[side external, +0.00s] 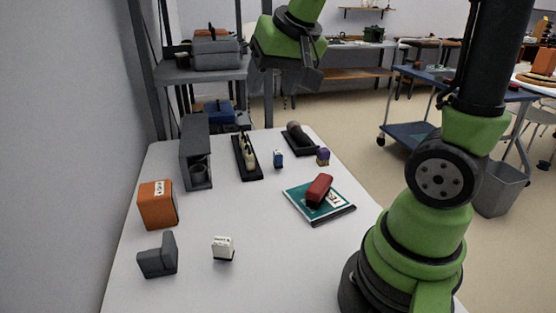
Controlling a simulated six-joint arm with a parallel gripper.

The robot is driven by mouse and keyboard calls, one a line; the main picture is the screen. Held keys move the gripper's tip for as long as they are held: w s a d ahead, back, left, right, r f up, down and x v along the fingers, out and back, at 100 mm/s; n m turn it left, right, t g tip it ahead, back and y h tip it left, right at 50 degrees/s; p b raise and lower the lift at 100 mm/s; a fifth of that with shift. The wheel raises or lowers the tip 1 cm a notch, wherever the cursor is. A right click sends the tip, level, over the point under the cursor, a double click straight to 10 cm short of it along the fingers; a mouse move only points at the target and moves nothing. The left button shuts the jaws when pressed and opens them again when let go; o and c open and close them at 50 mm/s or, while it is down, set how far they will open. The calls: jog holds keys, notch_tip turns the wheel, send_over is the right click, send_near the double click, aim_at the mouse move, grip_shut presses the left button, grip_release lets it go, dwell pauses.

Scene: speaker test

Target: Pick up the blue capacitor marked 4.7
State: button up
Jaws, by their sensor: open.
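A small blue capacitor (279,159) with a pale patch stands upright on the white table (190,245), toward the far end. Its marking is too small to read. A small purple item with a tan part (323,156) stands just to its right. A white block with dark print (223,248) stands near the front; its print cannot be read for certain. My gripper (286,84) is open, high above the far end of the table, well clear of the capacitor. Nothing shows between its fingers.
A dark tray with pale items (247,158) lies left of the capacitor, a black tray with a dark rounded tool (298,139) behind it. A red object (319,190) rests on a teal book (303,206). A grey housing (196,152), orange box (158,204) and grey bracket (158,256) line the left.

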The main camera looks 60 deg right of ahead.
jog(key=w+d+f+m+g+h, duration=0.2)
jog(key=w+d+f, duration=0.5)
jog(key=d+f, duration=0.15)
send_near(278, 153)
jog(key=w, duration=0.1)
jog(key=shift+m+g, duration=0.3)
jog(key=shift+g, duration=0.1)
jog(key=x, duration=0.6)
jog(key=shift+s+d, duration=0.15)
jog(key=shift+d, duration=0.15)
jog(key=shift+x, duration=2.7)
jog(key=shift+a, duration=0.15)
jog(key=c, duration=1)
